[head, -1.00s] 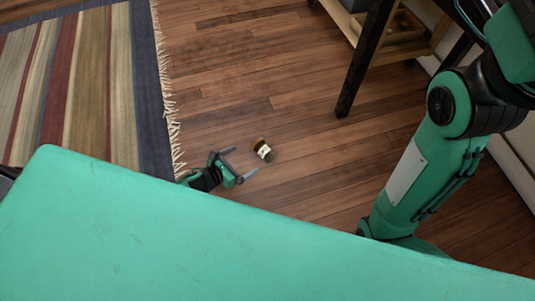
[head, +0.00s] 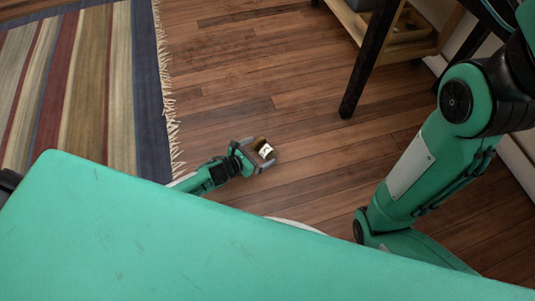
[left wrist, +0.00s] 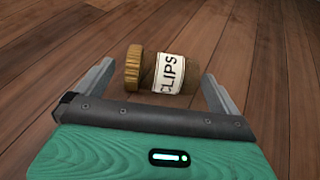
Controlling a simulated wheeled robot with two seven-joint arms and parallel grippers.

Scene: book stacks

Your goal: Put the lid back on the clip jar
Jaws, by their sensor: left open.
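The clip jar (head: 266,151) lies on its side on the wooden floor. In the left wrist view the jar (left wrist: 178,73) shows a white label reading CLIPS and a brown body. A ridged golden-brown lid (left wrist: 133,68) stands on edge at its left end; I cannot tell whether it is fastened or only touching. My left gripper (head: 257,152) is low by the floor and open. Its fingers (left wrist: 158,72) reach toward the jar, one to each side of jar and lid, with nothing gripped. My right gripper is out of view; only the arm shows at right.
A striped fringed rug (head: 80,90) covers the floor at left. A dark table leg (head: 366,62) stands at the back right, before a low wooden shelf (head: 425,48). The floor (head: 220,75) beyond the jar is clear.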

